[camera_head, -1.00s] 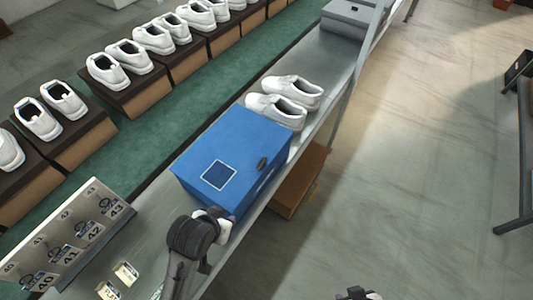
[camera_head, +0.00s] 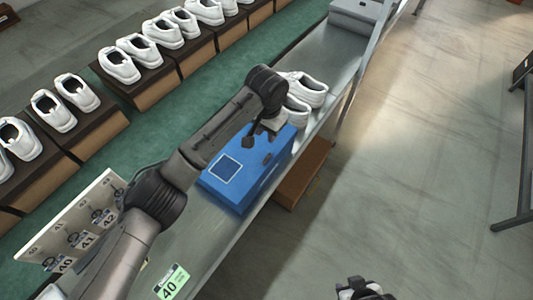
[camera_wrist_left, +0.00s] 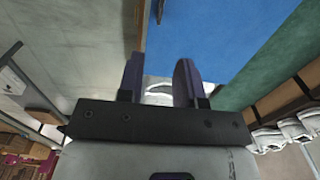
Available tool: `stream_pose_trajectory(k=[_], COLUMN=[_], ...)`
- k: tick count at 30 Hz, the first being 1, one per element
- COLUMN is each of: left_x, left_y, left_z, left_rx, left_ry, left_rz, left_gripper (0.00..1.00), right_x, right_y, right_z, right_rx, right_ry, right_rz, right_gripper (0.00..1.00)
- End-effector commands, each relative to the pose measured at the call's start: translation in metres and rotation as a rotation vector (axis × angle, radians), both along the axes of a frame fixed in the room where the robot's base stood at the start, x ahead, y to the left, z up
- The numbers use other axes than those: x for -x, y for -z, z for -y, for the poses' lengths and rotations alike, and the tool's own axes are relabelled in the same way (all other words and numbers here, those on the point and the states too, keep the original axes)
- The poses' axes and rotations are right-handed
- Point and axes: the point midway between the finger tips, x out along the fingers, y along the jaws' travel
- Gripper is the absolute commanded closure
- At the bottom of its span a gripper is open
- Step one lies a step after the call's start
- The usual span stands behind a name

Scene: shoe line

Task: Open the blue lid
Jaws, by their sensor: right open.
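The blue box with its blue lid (camera_head: 214,188) stands on the metal bench, and the lid looks closed. A dark oval mark (camera_head: 268,158) is near its right edge. My left arm reaches across the box from the lower left. My left gripper (camera_head: 256,137) is over the far part of the lid. In the left wrist view, the fingers of the left gripper (camera_wrist_left: 160,82) are apart with nothing held, and the blue box (camera_wrist_left: 200,35) fills the area beyond them. Contact with the lid cannot be told. My right gripper (camera_head: 360,290) is open at the bottom edge, away from the box.
White shoes (camera_head: 306,88) stand just behind the box on the metal bench (camera_head: 334,58). A brown box (camera_head: 304,178) is below the bench edge. A number rack (camera_head: 75,228) and a green "40" card (camera_head: 171,282) are at the front. A row of shoes lines the green belt (camera_head: 150,135).

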Motion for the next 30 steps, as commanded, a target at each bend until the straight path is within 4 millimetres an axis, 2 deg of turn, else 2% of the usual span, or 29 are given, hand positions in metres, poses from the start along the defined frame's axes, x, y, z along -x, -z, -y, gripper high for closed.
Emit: stream_pose_trajectory(k=[5, 18, 24, 30], left_x=[-0.001, -0.001, -0.001, -0.001], left_y=[0.021, 0.100, 0.123, 0.132], left_z=[-0.001, -0.001, -0.001, -0.001], left_rx=[-0.007, -0.005, -0.005, -0.004], left_ry=[-0.004, -0.003, -0.002, -0.002], left_rz=[-0.006, -0.004, -0.003, -0.002], left_gripper=[0.67, 0.67, 0.67, 0.67], right_x=[0.000, 0.001, 0.001, 0.001], right_y=[0.004, 0.016, 0.020, 0.022], right_z=[0.000, 0.000, 0.000, 0.000], right_rx=[0.000, 0.000, 0.000, 0.000], right_ry=[0.000, 0.000, 0.000, 0.000], right_rz=[-0.001, -0.002, -0.002, -0.002], right_gripper=[0.57, 0.57, 0.57, 0.57])
